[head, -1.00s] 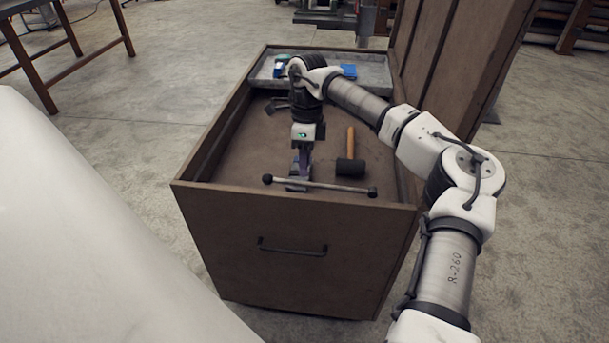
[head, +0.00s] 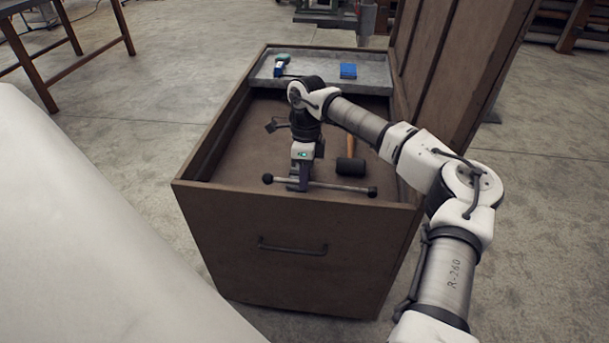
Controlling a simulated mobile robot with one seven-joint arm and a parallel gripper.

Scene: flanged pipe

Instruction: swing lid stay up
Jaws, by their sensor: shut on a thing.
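The lid stay (head: 340,187) is a thin grey bar with a dark knob at each end. It lies almost level just inside the front wall of the brown chest (head: 290,230). My gripper (head: 299,185) points down over the bar and is shut on it, nearer its left knob. The fingertips are partly hidden by the front wall. The chest's lid (head: 455,65) stands open and upright along the right side.
A mallet with a black head (head: 350,167) lies in the chest, right of my gripper. Open floor surrounds the chest.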

